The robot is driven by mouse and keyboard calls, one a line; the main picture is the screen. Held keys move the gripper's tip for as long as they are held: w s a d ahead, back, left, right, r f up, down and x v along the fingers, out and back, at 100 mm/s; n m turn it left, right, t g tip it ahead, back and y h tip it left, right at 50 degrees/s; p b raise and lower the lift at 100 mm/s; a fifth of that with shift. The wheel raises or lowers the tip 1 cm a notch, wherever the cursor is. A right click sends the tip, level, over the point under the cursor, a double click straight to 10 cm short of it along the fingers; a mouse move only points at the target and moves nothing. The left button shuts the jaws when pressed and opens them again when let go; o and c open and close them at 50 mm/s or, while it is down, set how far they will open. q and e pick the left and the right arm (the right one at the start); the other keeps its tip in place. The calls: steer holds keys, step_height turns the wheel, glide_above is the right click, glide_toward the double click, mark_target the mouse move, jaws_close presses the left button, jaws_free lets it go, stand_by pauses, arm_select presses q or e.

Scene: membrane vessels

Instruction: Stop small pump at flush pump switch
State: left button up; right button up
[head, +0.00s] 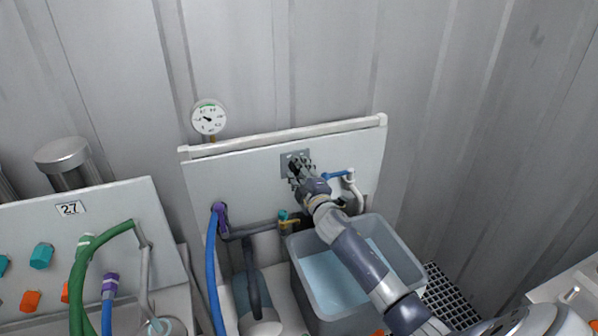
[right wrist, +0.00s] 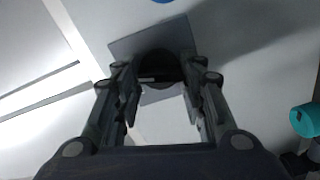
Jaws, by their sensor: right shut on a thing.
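The flush pump switch is a dark round knob on a square grey plate (head: 286,163), mounted on the white back panel. My right gripper (head: 298,172) is at the plate. In the right wrist view the dark knob (right wrist: 160,68) sits between the fingertips of my right gripper (right wrist: 160,80), which are shut on it. The plate (right wrist: 125,46) shows behind the knob. The gripper hides much of the knob in the head view. The small pump cannot be told for sure. My left gripper is not in view.
A grey tub of water (head: 405,262) stands below my right arm. A round gauge (head: 209,117) is above the panel. A blue hose (head: 212,270) hangs at the panel's left.

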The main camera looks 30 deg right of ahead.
steer(key=n, duration=0.4)
steer(key=shift+f+n, duration=0.1)
steer(key=shift+n, duration=0.2)
steer(key=n, duration=0.4)
steer(key=shift+d, duration=0.1)
steer(key=shift+n, duration=0.5)
steer(key=o, duration=1.1)
steer(key=shift+c, duration=0.2)
steer(key=v, duration=1.2)
